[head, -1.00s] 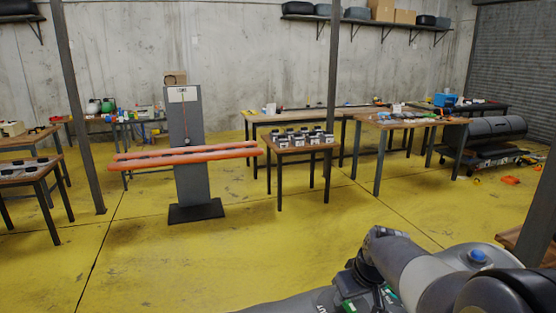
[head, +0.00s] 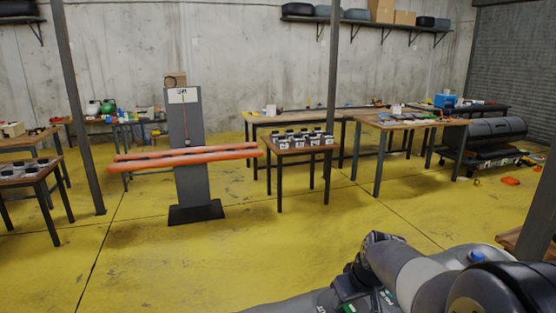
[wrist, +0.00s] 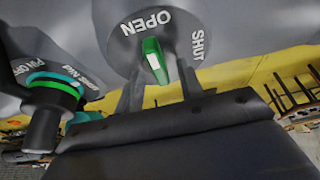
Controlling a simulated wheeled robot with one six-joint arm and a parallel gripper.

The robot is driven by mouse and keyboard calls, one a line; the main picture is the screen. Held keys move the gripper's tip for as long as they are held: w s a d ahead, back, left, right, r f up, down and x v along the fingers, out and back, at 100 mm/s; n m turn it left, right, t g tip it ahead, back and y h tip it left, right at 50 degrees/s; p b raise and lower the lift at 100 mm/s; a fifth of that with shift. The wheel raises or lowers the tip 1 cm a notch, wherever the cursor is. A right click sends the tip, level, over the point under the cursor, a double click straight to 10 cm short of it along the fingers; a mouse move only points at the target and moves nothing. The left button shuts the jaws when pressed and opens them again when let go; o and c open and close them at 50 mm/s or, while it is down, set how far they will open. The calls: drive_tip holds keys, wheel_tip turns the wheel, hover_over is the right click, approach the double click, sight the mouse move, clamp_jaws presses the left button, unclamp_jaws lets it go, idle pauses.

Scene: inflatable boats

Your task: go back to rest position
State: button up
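In the wrist view, my gripper (wrist: 160,82) has its two dark fingers spread apart, with nothing held between them. Behind the gap, a green lever (wrist: 154,60) sits on a grey round face marked OPEN and SHUT; it appears apart from both fingers. At the left is another grey part with a green and teal ring (wrist: 55,85). I cannot tell whether these belong to my own arm. In the head view, my arm is folded low at the bottom right, and the fingertips cannot be made out.
An orange-tubed rack on a grey post (head: 185,110) stands left of centre. A small table (head: 285,150) with several dark-and-white items is beside it, and a longer table (head: 410,123) is to the right. A dark steel post (head: 78,110) rises at left. Yellow floor (head: 230,255) ahead is clear.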

drive_tip(key=shift+w+a+m, duration=0.1)
drive_tip(key=shift+m, duration=0.2)
drive_tip(key=shift+m+h+p, duration=0.3)
drive_tip(key=shift+m+p, duration=0.15)
drive_tip(key=shift+m, duration=0.05)
drive_tip(key=shift+a+f+m+h, duration=0.1)
drive_tip(key=shift+m+h, duration=0.2)
drive_tip(key=shift+m, duration=0.5)
drive_tip(key=shift+a+r+m+h, duration=0.15)
drive_tip(key=shift+m+h, duration=0.15)
drive_tip(key=shift+m, duration=0.5)
drive_tip(key=shift+a+f+m+h, duration=0.15)
drive_tip(key=shift+m+h, duration=0.15)
drive_tip(key=shift+m, duration=0.8)
